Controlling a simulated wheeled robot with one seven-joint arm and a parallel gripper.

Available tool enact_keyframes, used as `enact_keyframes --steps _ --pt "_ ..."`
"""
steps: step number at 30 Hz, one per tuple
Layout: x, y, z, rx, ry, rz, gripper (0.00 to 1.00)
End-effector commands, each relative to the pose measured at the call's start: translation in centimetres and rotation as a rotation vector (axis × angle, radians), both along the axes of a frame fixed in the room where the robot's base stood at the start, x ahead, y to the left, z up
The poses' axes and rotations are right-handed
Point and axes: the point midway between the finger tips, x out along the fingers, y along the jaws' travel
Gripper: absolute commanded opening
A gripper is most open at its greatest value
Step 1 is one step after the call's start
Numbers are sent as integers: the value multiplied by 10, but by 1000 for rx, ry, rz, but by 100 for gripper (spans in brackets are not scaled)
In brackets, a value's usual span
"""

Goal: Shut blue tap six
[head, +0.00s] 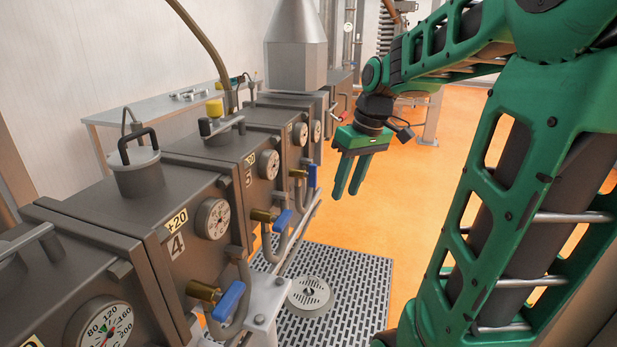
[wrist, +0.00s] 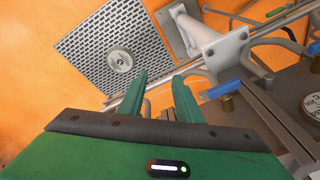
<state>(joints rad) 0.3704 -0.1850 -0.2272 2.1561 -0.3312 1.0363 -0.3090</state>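Several blue-handled taps run along the front of a row of grey metal units in the head view. The nearest tap (head: 228,300) is under the plate reading 4, and the middle tap (head: 283,221) belongs to the unit marked 5. The farther tap (head: 312,175) is on the unit beyond 5, so it appears to be tap six; its number is too small to read. Its handle looks about upright. My gripper (head: 346,193) is open and empty, to the right of that tap and apart from it. In the wrist view, my fingers (wrist: 158,76) are spread, left of a blue handle (wrist: 225,88).
Round gauges (head: 213,219) and pipes stick out beside the taps. A perforated floor grate (head: 350,285) with a round drain (head: 310,293) lies below. A grey post bracket (head: 268,300) stands in front of the nearer units. The orange floor (head: 420,190) to the right is open.

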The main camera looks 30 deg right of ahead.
Motion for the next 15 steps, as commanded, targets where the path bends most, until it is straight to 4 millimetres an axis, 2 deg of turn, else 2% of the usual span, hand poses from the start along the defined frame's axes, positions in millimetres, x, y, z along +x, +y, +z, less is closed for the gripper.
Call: enact_keyframes --steps 1,3,6,10,15 --pt "25 -10 8 -1 -29 75 31" --pt "56 -20 19 -6 -74 196 31" --pt "92 -32 31 -14 -132 354 31" --pt "121 -44 40 -28 -188 507 31" --pt "138 -50 45 -37 -224 612 31"
